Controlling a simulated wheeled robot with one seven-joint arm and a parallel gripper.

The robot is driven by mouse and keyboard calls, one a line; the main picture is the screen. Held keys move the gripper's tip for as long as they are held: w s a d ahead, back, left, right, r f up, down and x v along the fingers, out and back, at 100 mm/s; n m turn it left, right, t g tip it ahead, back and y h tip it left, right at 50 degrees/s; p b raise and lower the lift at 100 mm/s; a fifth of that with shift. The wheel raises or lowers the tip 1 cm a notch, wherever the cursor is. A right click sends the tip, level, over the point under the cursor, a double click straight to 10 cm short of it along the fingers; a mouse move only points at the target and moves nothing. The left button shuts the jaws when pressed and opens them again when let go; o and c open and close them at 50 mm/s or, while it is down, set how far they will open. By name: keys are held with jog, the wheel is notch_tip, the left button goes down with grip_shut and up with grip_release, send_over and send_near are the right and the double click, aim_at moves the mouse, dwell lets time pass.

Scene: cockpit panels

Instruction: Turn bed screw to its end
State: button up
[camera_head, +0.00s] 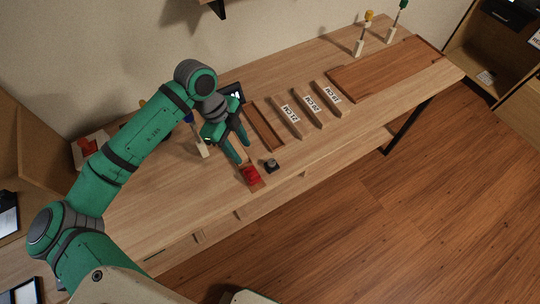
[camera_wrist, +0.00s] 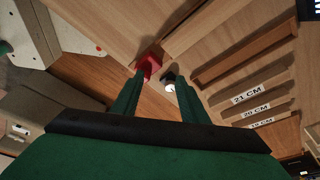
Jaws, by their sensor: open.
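My gripper (camera_head: 242,150) is open, its two green fingers pointing down over the front part of the wooden table. In the wrist view the fingertips (camera_wrist: 160,78) frame a red block (camera_wrist: 149,64) and a small dark knob with a pale, shiny end (camera_wrist: 170,83). In the head view the red block (camera_head: 250,174) sits at the table's front edge, just beyond the fingertips. The dark knob (camera_head: 271,164) is to its right. Nothing is held between the fingers. I cannot tell for certain which piece is the bed screw.
Wooden strips labelled 21 CM (camera_head: 288,118), 20 CM (camera_head: 308,107) and 19 CM (camera_head: 328,96) lie to the right. A brown board (camera_head: 385,70) lies further right. Screwdrivers with yellow (camera_head: 368,15) and green (camera_head: 403,5) handles stand at the back. Open floor lies in front.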

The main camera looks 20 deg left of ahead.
aim_at(271, 161)
jog(key=w+d+r+m+g+h, duration=0.1)
jog(key=w+d+r+m, duration=0.15)
jog(key=w, duration=0.25)
jog(key=x, duration=1.1)
jog(key=shift+d+r, duration=0.1)
jog(key=shift+d, duration=0.3)
jog(key=shift+s, duration=0.1)
grip_shut()
